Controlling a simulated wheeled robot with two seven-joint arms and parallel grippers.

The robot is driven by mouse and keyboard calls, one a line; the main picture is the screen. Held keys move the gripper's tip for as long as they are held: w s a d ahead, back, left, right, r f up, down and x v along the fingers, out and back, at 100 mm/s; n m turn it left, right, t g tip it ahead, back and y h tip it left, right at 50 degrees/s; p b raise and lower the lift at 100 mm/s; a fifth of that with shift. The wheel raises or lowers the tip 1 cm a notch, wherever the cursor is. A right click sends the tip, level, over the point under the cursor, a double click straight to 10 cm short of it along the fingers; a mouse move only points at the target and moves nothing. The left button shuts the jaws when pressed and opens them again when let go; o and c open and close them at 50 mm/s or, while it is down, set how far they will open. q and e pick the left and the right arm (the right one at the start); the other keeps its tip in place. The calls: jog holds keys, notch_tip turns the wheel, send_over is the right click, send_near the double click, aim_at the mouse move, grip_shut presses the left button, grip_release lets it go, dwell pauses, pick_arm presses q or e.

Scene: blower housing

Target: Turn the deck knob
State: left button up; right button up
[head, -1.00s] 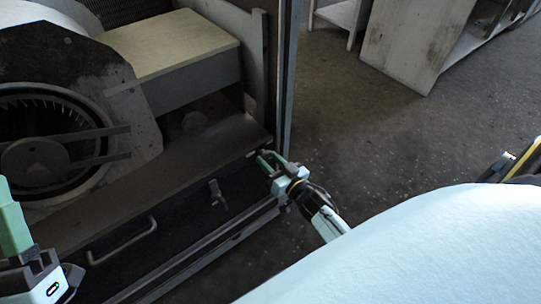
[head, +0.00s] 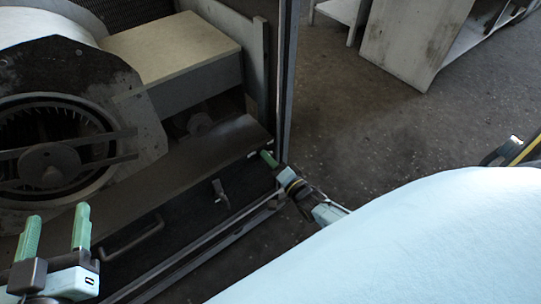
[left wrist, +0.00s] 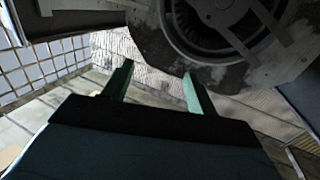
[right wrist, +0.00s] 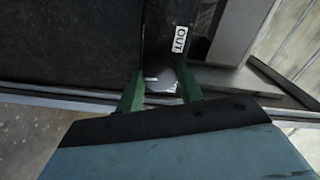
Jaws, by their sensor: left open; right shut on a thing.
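The deck knob (right wrist: 162,82) shows in the right wrist view as a dark, round piece with a pale mark on its face, beside an "OUT" label (right wrist: 180,39). My right gripper (right wrist: 160,92) has its green fingers on either side of the knob and is shut on it. In the head view my right gripper (head: 268,158) is at the right end of the dark front panel, and the knob cannot be made out there. My left gripper (head: 56,230) is open and empty at the lower left, in front of the blower. Its spread fingers (left wrist: 157,84) also show in the left wrist view.
The blower wheel (head: 50,165) with its crossbars is at the left. A handle (head: 132,238) and a small latch (head: 221,193) are on the front panel. A vertical post (head: 287,80) stands beside my right gripper. Open floor (head: 370,130) lies to the right.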

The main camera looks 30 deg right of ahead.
pick_arm(q)
jog(key=shift+s+d+r+t+h+b, duration=0.15)
jog(key=shift+r+t+h+b, duration=0.1)
jog(key=shift+r+t, duration=0.4)
jog(key=shift+d+r+t+h+b, duration=0.15)
jog(key=shift+r+t+h, duration=0.15)
jog(key=shift+r, duration=0.6)
pick_arm(e)
jog(key=shift+m, duration=3.7)
pick_arm(q)
jog(key=shift+r, duration=0.1)
pick_arm(e)
jog(key=o, duration=1)
